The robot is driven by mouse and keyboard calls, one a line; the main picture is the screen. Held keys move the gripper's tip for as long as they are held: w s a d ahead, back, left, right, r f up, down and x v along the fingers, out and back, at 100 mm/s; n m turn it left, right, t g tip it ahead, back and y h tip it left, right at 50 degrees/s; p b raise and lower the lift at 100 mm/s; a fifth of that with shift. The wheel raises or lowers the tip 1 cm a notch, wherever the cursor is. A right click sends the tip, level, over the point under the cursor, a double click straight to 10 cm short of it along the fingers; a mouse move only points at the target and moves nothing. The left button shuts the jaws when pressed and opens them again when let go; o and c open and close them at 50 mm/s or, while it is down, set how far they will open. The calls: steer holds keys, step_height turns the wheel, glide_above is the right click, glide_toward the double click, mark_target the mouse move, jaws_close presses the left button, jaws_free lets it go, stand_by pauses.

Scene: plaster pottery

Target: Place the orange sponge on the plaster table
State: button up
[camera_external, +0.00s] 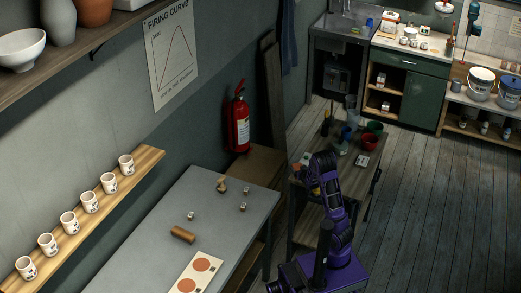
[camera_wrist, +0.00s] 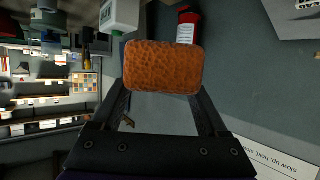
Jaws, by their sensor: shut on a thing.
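An orange-brown, pitted sponge (camera_wrist: 163,67) fills the upper middle of the wrist view. My gripper (camera_wrist: 163,88) is shut on it, with one dark finger at each side. In the external view my gripper (camera_external: 302,168) is at the left end of my bent purple arm, near the left edge of a dark wooden table; the sponge is too small to make out surely there. A grey-topped table (camera_external: 215,225) stands to the left of my arm. The pictures do not label either table as the plaster table.
The grey table bears a brown cylinder (camera_external: 183,235), a sheet with orange discs (camera_external: 200,272) and several small pieces. The wooden table bears a green bowl (camera_external: 374,127), a red bowl (camera_external: 368,140) and other containers. A fire extinguisher (camera_external: 239,125) hangs on the wall.

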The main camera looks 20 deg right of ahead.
steer(key=w+d+r+m+g+h+p, duration=0.1)
steer(key=w+d+m+h, duration=0.1)
steer(key=d, duration=0.4)
steer(key=w+d+m+h, duration=0.1)
steer(key=d+m+h, duration=0.15)
steer(key=d, duration=0.45)
steer(key=m+g+h, duration=0.7)
steer(key=m, duration=0.1)
glide_above(356, 175)
steer(key=shift+y, duration=0.25)
steer(key=shift+f+b, duration=0.4)
steer(key=shift+f, duration=6.15)
steer(key=shift+f+b, duration=0.5)
steer(key=shift+f, duration=0.1)
steer(key=o, duration=1.4)
steer(key=shift+c, duration=0.2)
steer(key=shift+v, duration=2.25)
step_height(356, 175, up, 7)
steer(key=p, duration=0.1)
steer(key=shift+a+p, duration=0.25)
steer(key=shift+p, duration=0.1)
